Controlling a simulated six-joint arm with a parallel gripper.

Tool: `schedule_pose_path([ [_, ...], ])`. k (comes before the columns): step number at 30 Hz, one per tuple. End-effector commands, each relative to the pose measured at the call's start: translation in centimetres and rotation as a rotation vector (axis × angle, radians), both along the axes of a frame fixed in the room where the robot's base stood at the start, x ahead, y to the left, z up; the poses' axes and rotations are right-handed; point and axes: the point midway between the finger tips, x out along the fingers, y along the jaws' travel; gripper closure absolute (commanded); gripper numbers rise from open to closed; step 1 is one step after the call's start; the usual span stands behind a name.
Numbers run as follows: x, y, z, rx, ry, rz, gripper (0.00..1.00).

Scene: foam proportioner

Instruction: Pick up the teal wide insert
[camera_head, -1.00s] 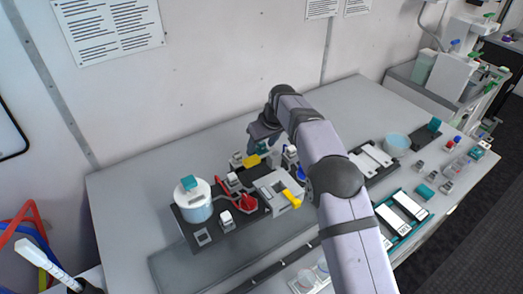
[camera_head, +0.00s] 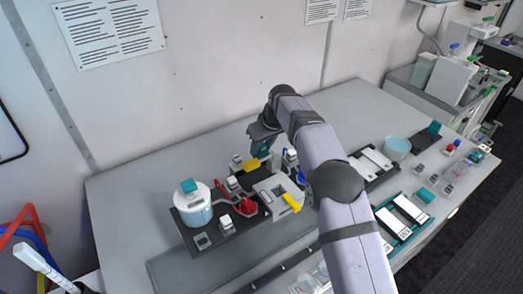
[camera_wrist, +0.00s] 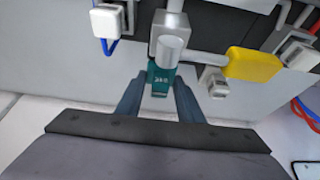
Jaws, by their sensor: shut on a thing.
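The teal insert (camera_wrist: 161,78) shows in the wrist view as a dark teal block with small pale marking. It lies between the two fingers of my gripper (camera_wrist: 159,100), which is shut on it. It adjoins a grey metal fitting with a round stub (camera_wrist: 170,38); I cannot tell whether it is seated in it. In the head view my gripper (camera_head: 262,140) is at the back of the dark device board, with teal (camera_head: 261,150) showing below it. My arm hides part of the board.
A red knob (camera_head: 245,205), a yellow piece (camera_head: 252,165) and a yellow lever (camera_head: 291,201) are near. Labelled trays (camera_head: 408,211) and a pale blue bowl (camera_head: 396,147) are right of my arm.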

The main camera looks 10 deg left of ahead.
Motion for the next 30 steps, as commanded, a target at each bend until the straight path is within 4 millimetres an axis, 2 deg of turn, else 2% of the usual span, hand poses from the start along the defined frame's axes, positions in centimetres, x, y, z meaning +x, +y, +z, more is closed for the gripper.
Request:
schedule_pose_path([
  [21,0.1,0.0,7.6,0.002,-0.003,-0.001,0.91],
  [30,0.0,0.0,9.0,0.000,0.000,-0.001,0.91],
])
